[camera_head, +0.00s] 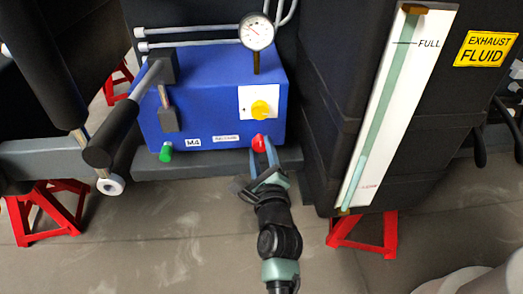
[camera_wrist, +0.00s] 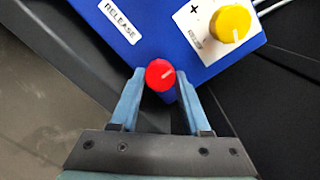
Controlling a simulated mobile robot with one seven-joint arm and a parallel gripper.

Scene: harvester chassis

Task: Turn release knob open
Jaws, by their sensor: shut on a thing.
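The red release knob (camera_head: 259,143) sits low on the front of the blue box (camera_head: 215,100), near its lower right. My gripper (camera_head: 264,146) reaches up to it from below, with its blue fingers at the knob. In the wrist view, the red knob (camera_wrist: 160,74) lies between the two fingertips (camera_wrist: 160,80), and the gripper is shut on it. A pale line on the knob's face points up and to the right. The RELEASE label (camera_wrist: 119,19) is on the box to the upper left of the knob.
A yellow knob (camera_head: 261,110) on a white plate is above the red knob. A green knob (camera_head: 166,152) is at the box's lower left. A pressure gauge (camera_head: 257,32) and black lever (camera_head: 125,125) stand nearby. A black tank with a FULL gauge strip (camera_head: 385,105) is close on the right.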

